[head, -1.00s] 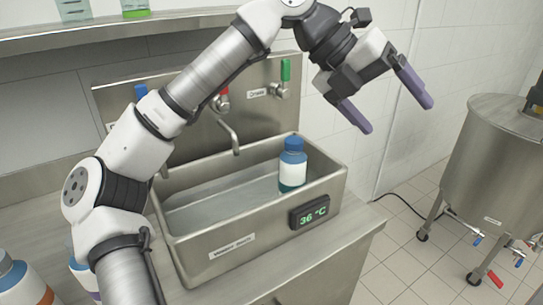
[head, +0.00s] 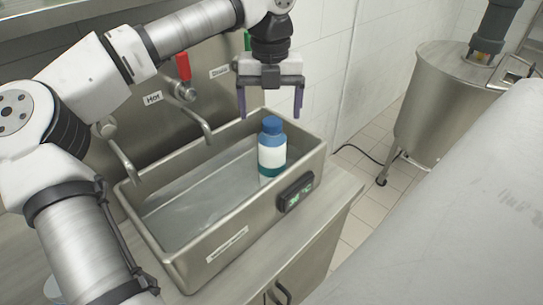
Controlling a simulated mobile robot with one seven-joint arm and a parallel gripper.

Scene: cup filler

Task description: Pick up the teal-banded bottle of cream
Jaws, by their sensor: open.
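The bottle (head: 271,150) has a blue cap, a white label and a teal band near its base. It stands upright in the right end of the steel water basin (head: 215,243). My gripper (head: 270,112) hangs above the bottle with its two purple fingers pointing down. The fingers are wide apart, one to each side of the cap in the picture, and nothing is between them. I cannot tell the exact height gap.
A faucet (head: 196,120) and a red-handled valve (head: 184,75) are behind. A steel tank (head: 435,100) stands at the right. A large pale shape fills the lower right.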

